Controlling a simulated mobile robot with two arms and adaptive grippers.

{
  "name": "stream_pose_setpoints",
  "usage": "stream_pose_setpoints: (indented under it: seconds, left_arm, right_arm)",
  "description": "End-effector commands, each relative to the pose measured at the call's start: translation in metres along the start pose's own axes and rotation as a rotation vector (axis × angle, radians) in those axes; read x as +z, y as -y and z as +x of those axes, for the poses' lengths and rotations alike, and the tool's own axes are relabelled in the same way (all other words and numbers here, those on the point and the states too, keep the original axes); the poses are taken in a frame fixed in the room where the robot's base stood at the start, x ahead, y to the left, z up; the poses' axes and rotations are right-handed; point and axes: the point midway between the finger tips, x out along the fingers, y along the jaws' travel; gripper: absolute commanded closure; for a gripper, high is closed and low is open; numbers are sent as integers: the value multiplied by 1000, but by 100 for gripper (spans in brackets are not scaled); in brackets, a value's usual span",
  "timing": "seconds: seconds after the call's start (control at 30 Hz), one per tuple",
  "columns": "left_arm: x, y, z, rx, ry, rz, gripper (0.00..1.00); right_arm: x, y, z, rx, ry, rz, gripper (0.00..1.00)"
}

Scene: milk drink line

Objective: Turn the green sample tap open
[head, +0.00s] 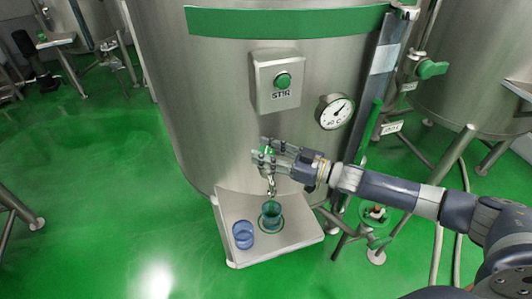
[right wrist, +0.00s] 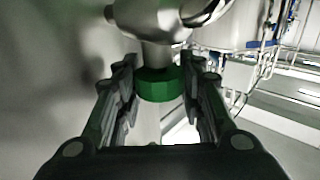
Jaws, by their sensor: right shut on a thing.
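The green sample tap (head: 267,151) sticks out of the front of the steel tank, above a small shelf. Its metal spout (head: 271,184) points down. My right gripper (head: 264,152) reaches in from the right and is shut on the green tap knob. In the right wrist view the green knob (right wrist: 160,84) sits between the two fingers (right wrist: 159,82), below a metal valve body (right wrist: 155,20). The fingers hide part of the knob in the head view. A green-tinted cup (head: 271,217) stands on the shelf under the spout. My left gripper is not in view.
A blue cup (head: 243,235) stands on the steel shelf (head: 290,242), left of the green-tinted one. Above are a green STIR button (head: 283,80) and a round temperature dial (head: 336,111). A second tank with a green valve handle (head: 432,69) stands at the right.

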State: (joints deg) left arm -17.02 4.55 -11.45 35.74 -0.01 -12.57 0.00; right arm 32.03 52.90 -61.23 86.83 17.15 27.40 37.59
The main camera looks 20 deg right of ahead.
Motion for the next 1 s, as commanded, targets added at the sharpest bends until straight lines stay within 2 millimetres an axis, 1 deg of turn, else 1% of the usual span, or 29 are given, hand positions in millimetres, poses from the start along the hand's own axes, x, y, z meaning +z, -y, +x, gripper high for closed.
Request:
stream_pose_setpoints:
  seconds: [0.03,0.27,0.7,0.83,1.0]
  left_arm:
    - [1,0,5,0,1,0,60]
    - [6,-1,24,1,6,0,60]
    - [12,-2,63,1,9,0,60]
    - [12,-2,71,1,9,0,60]
    - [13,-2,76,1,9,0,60]
  right_arm:
    - [1,-2,0,-13,-1,-4,88]
    - [3,-2,0,-125,-1,-6,88]
    - [4,-2,0,-394,-1,-4,88]
    - [3,-1,0,-449,-1,-2,88]
    - [1,-1,0,-490,-1,-1,88]
